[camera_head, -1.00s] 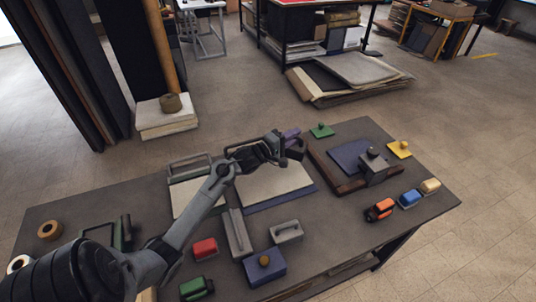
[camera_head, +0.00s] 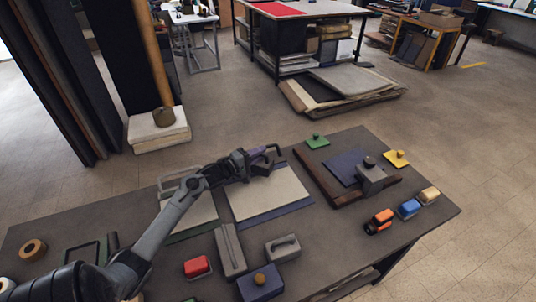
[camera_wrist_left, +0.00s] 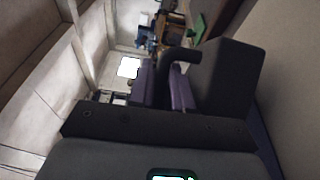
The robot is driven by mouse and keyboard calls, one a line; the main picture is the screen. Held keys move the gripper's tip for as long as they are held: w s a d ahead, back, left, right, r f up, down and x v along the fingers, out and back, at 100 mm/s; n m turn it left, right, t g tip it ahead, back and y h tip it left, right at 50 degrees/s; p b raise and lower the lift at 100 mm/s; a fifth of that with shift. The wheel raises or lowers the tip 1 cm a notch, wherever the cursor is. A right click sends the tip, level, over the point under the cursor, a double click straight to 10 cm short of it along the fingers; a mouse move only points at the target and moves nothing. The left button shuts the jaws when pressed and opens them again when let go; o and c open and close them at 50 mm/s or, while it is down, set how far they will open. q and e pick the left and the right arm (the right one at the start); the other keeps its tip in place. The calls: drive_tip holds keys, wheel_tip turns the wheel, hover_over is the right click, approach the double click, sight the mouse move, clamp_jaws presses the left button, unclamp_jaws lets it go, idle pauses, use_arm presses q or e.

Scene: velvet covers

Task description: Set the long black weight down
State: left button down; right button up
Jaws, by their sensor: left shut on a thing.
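My left gripper (camera_head: 245,164) reaches in from the left in the head view, over the far edge of a cream sheet (camera_head: 275,200) on a blue cover. It is shut on the handle of a dark weight (camera_head: 263,165), the long black weight as far as I can tell. In the left wrist view, the purple fingers (camera_wrist_left: 163,88) close around the black handle, and the dark block (camera_wrist_left: 228,80) fills the right of the picture. Whether the weight touches the sheet cannot be told. My right gripper is out of view.
A long grey weight (camera_head: 230,252), a shorter grey weight (camera_head: 283,249), a red block (camera_head: 197,267) and a blue block with a knob (camera_head: 260,284) stand in front. Bare table (camera_head: 330,240) shows between.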

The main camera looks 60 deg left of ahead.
use_arm(q)
drive_tip(key=shift+s+a+r, duration=0.1)
drive_tip(key=shift+s+a, duration=0.05)
drive_tip(key=shift+a, duration=0.2)
drive_tip(key=shift+f+b, duration=0.8)
drive_tip(key=shift+f, duration=1.2)
drive_tip(key=c, duration=1.3)
unclamp_jaws()
drive_tip(key=shift+f, duration=0.3)
drive_tip(key=shift+o, duration=1.2)
drive_tip(key=shift+r, duration=0.1)
drive_tip(key=s+p, duration=0.1)
drive_tip(key=s, duration=0.6)
drive_tip(key=s+p, duration=0.1)
drive_tip(key=s, duration=0.3)
drive_tip(key=shift+d+p, duration=0.3)
drive_tip(key=shift+p, duration=0.05)
drive_tip(key=shift+s, duration=0.5)
